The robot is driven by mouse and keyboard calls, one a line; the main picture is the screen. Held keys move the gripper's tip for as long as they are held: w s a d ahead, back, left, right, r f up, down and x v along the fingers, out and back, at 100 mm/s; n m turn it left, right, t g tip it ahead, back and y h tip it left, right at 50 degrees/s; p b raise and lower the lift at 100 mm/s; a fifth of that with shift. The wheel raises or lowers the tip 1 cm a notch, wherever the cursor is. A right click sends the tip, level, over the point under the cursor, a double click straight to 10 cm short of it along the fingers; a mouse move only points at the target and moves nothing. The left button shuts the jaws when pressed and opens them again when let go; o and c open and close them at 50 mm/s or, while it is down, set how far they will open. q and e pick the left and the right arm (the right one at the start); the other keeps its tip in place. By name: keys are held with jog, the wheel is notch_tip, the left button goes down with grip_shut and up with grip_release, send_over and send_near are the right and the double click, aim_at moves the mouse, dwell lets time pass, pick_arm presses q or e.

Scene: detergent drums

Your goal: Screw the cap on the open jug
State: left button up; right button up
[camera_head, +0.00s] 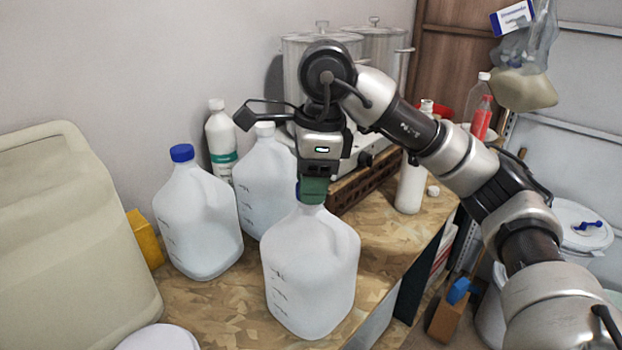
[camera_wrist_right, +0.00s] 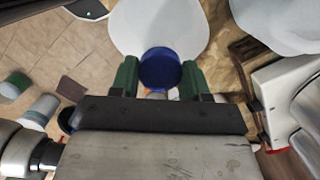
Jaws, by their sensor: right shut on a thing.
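The jug (camera_head: 312,270) is translucent white and stands upright near the front of the wooden table. My right gripper (camera_head: 313,190) points down over its neck. A blue cap (camera_wrist_right: 160,68) sits between the two green fingers in the right wrist view, and my right gripper (camera_wrist_right: 160,80) is shut on it. The cap is at the jug's mouth; the fingers hide most of it in the head view, so I cannot tell whether it is threaded. The jug's white body (camera_wrist_right: 150,25) shows beyond the cap in the wrist view. My left gripper is not in view.
A jug with a blue cap (camera_head: 198,220) and a jug with a white cap (camera_head: 264,180) stand to the left and behind. A white bottle (camera_head: 220,140), a brown crate (camera_head: 352,182) and steel pots (camera_head: 375,45) are further back. A large beige container (camera_head: 70,240) fills the left.

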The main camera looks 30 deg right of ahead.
jog(key=m, duration=0.3)
jog(key=shift+f+m, duration=0.1)
jog(key=shift+m, duration=0.3)
jog(key=shift+m+t, duration=0.3)
jog(key=shift+m, duration=0.7)
jog(key=shift+m+h, duration=0.3)
jog(key=shift+m, duration=0.5)
jog(key=m, duration=0.4)
jog(key=shift+s+f+h, duration=0.1)
jog(key=shift+h, duration=0.2)
